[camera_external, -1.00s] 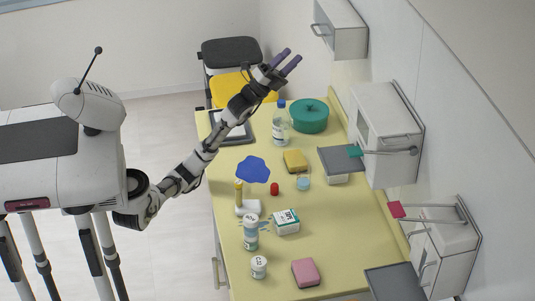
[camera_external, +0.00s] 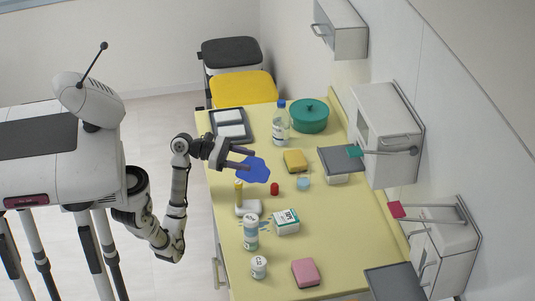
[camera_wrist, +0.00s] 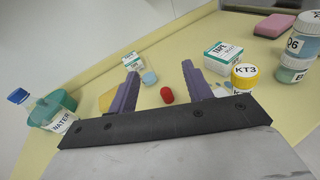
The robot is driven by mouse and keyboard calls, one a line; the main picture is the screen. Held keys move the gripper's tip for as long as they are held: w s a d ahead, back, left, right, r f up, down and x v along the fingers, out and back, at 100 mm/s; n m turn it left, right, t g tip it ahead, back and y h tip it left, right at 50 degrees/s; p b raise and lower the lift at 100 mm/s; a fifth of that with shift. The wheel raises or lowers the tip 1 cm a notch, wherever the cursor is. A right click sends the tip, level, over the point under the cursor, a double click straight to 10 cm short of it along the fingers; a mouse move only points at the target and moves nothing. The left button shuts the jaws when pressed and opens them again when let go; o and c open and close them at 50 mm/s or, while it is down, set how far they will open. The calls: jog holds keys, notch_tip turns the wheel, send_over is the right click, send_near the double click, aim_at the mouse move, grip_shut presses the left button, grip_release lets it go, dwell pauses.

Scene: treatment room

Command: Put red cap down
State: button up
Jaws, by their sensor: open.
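A small red cap (camera_external: 275,188) rests on the yellow table (camera_external: 340,240), right of a dark blue irregular patch (camera_external: 257,172). My gripper (camera_external: 250,159) is open and empty. It reaches over the table from its left side, up and left of the cap in the external view. In the wrist view the red cap (camera_wrist: 167,95) shows between the two purple fingers, beyond the dark edge of the gripper body. The cap is clear of both fingers.
Near the cap are a yellow sponge (camera_external: 295,160), a pale blue cap (camera_external: 303,184), a tape box (camera_external: 286,221) and a yellow-capped bottle (camera_external: 239,192). Behind stand a water bottle (camera_external: 281,125) and green pot (camera_external: 309,115).

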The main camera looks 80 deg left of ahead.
aim_at(272, 184)
jog(key=f+n+y, duration=0.1)
jog(key=f, duration=0.1)
jog(key=s+a+f+n+g, duration=0.1)
jog(key=f, duration=0.1)
jog(key=s+a+f+g+y, duration=0.1)
jog(key=f, duration=0.1)
jog(key=shift+a+f+n+y, duration=0.2)
jog(key=shift+n+y, duration=0.1)
jog(key=shift+n, duration=0.1)
jog(key=p+x, duration=0.1)
jog(key=x, duration=0.6)
jog(key=shift+w+d+f, duration=0.15)
jog(key=shift+w+f, duration=0.05)
jog(key=shift+w, duration=0.1)
jog(key=p+x, duration=0.1)
jog(key=x, duration=0.1)
jog(key=p+x, duration=0.1)
jog(key=x, duration=0.1)
jog(key=shift+w+d, duration=0.25)
jog(key=shift+d, duration=0.2)
jog(key=shift+w+f, duration=0.35)
jog(key=shift+w, duration=0.05)
grip_shut()
jog(key=shift+r, duration=0.15)
